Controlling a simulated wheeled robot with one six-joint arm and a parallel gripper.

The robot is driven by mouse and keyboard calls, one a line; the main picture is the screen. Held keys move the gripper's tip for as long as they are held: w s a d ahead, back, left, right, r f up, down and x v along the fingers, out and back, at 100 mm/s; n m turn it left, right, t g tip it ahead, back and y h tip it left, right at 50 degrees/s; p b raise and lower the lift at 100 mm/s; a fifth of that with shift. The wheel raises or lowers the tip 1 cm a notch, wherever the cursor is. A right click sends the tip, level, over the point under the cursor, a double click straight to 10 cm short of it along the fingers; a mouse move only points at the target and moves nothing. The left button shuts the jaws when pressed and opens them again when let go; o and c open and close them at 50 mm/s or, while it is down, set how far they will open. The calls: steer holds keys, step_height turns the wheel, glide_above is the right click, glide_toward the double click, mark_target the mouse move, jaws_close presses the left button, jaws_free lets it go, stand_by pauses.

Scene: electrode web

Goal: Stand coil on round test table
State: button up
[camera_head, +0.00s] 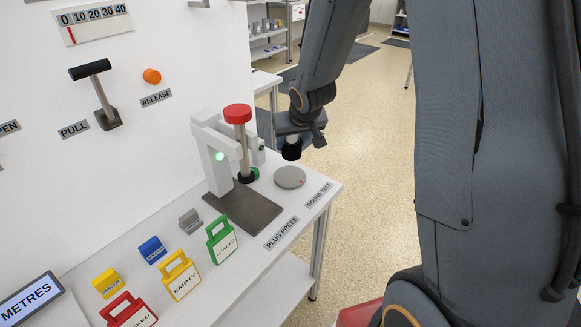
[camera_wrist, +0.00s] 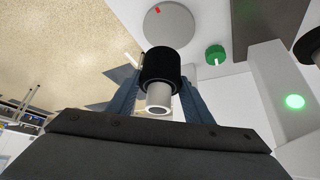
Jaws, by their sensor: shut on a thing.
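My gripper (camera_head: 291,140) is shut on the coil (camera_head: 292,152), a black cylinder with a pale core. In the wrist view the coil (camera_wrist: 160,68) sits between the fingers, its pale hollow core end toward the camera. The round test table (camera_head: 289,177) is a small grey disc with a red mark, on the bench beside the ROUND TEST label. It also shows in the wrist view (camera_wrist: 168,25), past the coil. In the head view the coil is above the disc and apart from it.
The plug press (camera_head: 222,160) with a red knob and green light stands left of the disc on a dark plate (camera_head: 245,212). A green round piece (camera_wrist: 215,55) is near it. Green, yellow, red and blue tagged blocks fill the bench's near left. A white wall panel rises behind.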

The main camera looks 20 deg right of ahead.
steer(key=f, duration=0.1)
steer(key=f+b, duration=0.1)
steer(key=shift+w+a+f, duration=0.1)
steer(key=shift+a+f, duration=0.3)
steer(key=shift+d+f+b, duration=0.1)
steer(key=shift+f+b, duration=0.45)
steer(key=shift+f, duration=1.8)
steer(key=shift+f, duration=0.1)
steer(key=shift+f, duration=0.1)
steer(key=o, duration=1.3)
